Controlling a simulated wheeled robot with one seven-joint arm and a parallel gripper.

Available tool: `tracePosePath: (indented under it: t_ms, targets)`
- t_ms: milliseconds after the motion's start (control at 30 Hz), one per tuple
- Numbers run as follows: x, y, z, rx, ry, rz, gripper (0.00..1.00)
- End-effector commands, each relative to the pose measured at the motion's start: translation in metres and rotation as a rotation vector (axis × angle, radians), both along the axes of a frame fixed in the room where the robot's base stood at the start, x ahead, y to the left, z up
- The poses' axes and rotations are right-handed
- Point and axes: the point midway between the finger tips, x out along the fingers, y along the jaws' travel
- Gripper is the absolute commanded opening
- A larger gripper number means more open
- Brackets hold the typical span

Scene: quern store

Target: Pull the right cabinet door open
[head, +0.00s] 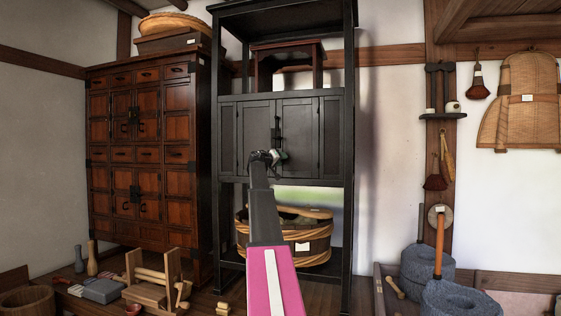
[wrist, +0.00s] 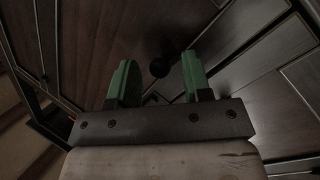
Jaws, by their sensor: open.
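The black cabinet's right door (head: 299,138) is a dark panel in the middle of the tall black shelf unit, and it looks closed. The left door (head: 256,138) beside it also looks closed. Dark handles (head: 278,130) sit where the two doors meet. My gripper (head: 268,156) is in front of the lower part of the doors, near the seam. In the wrist view, its two green fingers (wrist: 158,85) are apart with nothing between them. A dark round knob (wrist: 159,68) shows just beyond and between the fingertips. I cannot tell whether the fingers touch anything.
A wooden tub (head: 318,247) stands on the shelf below the doors. A brown chest (head: 183,195) stands at left, with wooden tools on the floor before it. Grey quern stones (head: 460,298) stand at lower right.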

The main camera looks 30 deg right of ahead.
Motion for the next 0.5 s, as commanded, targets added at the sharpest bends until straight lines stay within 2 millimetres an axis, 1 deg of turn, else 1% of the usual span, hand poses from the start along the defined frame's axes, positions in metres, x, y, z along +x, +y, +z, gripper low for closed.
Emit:
tracePosePath:
  t_ms: [100, 167, 200, 233, 267, 500]
  targets:
    - [-0.0002, 0.0004, -0.0002, 0.000, 0.000, 0.000, 0.45]
    - [-0.0002, 0.0004, -0.0002, 0.000, 0.000, 0.000, 0.25]
    - [-0.0002, 0.0005, -0.0002, 0.000, 0.000, 0.000, 0.12]
    - [-0.0002, 0.0005, -0.0002, 0.000, 0.000, 0.000, 0.03]
    - [-0.0003, 0.0004, -0.0001, 0.000, 0.000, 0.000, 0.00]
    - [-0.0025, 0.0018, -0.0002, 0.000, 0.000, 0.008, 0.00]
